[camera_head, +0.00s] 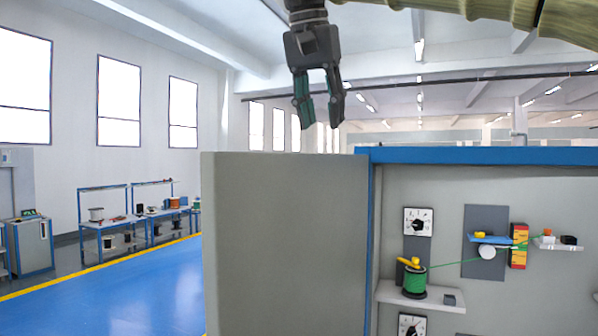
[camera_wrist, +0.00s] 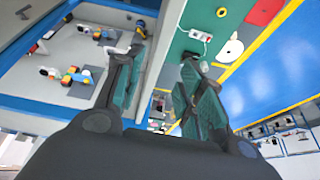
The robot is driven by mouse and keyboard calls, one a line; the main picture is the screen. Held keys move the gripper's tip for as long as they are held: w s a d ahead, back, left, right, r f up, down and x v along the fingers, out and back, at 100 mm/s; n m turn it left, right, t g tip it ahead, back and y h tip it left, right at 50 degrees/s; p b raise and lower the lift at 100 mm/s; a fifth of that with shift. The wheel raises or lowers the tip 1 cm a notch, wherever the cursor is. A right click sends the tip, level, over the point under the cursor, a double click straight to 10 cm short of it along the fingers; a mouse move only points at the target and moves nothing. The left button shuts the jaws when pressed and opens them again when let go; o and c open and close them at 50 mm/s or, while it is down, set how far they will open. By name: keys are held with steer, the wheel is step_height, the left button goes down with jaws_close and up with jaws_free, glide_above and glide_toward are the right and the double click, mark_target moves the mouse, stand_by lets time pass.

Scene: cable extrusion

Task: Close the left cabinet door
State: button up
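The left cabinet door (camera_head: 285,245) is a plain grey panel in the head view. It stands open, swung out to the left of the blue-framed cabinet (camera_head: 480,155). My gripper (camera_head: 322,125) hangs above the door's top edge in the picture, fingers pointing down. Its fingers are apart with nothing between them; whether it touches the door I cannot tell. In the wrist view my gripper (camera_wrist: 163,62) also shows spread fingers, with the cabinet's blue frame (camera_wrist: 60,108) to the left. A pale upright strip between the fingers may be the door's edge.
Inside the cabinet are a green spool (camera_head: 413,282), dials and small shelves. Blue-framed workbenches (camera_head: 105,235) stand at the back left. The blue floor (camera_head: 150,290) left of the door is clear.

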mark_target(329, 167)
steer(key=shift+s+a, duration=0.1)
steer(key=p+x, duration=0.1)
steer(key=x, duration=0.2)
steer(key=p+x, duration=0.1)
steer(key=x, duration=0.3)
steer(key=p+x, duration=0.1)
steer(key=x, duration=0.2)
steer(key=shift+d+f, duration=0.1)
steer(key=shift+d, duration=0.2)
steer(key=shift+a+f, duration=0.1)
steer(key=shift+f, duration=0.15)
jaws_close()
